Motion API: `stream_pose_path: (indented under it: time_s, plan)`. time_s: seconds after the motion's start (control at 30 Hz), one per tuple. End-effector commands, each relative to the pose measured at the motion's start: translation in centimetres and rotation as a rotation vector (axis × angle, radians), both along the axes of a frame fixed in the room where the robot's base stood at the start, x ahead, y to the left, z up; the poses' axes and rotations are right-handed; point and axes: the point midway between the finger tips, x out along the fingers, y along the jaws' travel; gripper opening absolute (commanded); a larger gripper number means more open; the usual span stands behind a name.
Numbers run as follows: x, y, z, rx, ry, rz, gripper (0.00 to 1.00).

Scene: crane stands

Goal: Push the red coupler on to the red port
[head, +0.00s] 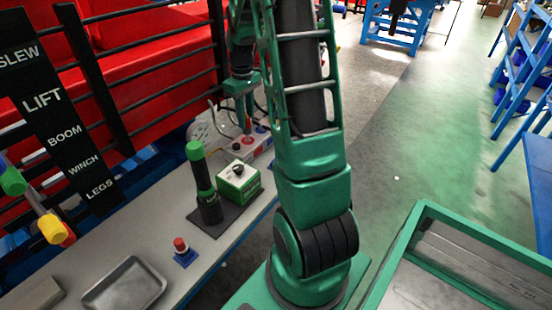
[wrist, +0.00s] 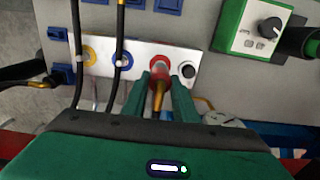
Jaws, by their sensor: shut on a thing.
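My gripper (wrist: 161,98) is shut on the red coupler, whose brass-coloured body (wrist: 158,97) shows between the two green fingers in the wrist view. Just beyond the fingertips is a red ring (wrist: 160,64) at the red port on a white panel (wrist: 106,71). The fingers hide part of it, and I cannot tell whether the coupler touches the port or is seated.
The panel also has a yellow-ringed port (wrist: 89,54), a blue-ringed port (wrist: 124,62) and a black knob (wrist: 188,69). Dark hoses hang over the yellow and blue ones. A green box (head: 239,184), a green-topped stick (head: 203,180), a red button (head: 181,246) and a metal tray (head: 124,287) stand on the bench.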

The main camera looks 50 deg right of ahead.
Motion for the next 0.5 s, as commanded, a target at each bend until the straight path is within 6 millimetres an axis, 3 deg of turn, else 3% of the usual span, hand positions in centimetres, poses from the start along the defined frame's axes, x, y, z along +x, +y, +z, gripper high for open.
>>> stream_pose_path:
  time_s: [0.5]
  plan:
    - [0.02,0.00,-1.00,0.000,0.000,0.000,0.01]
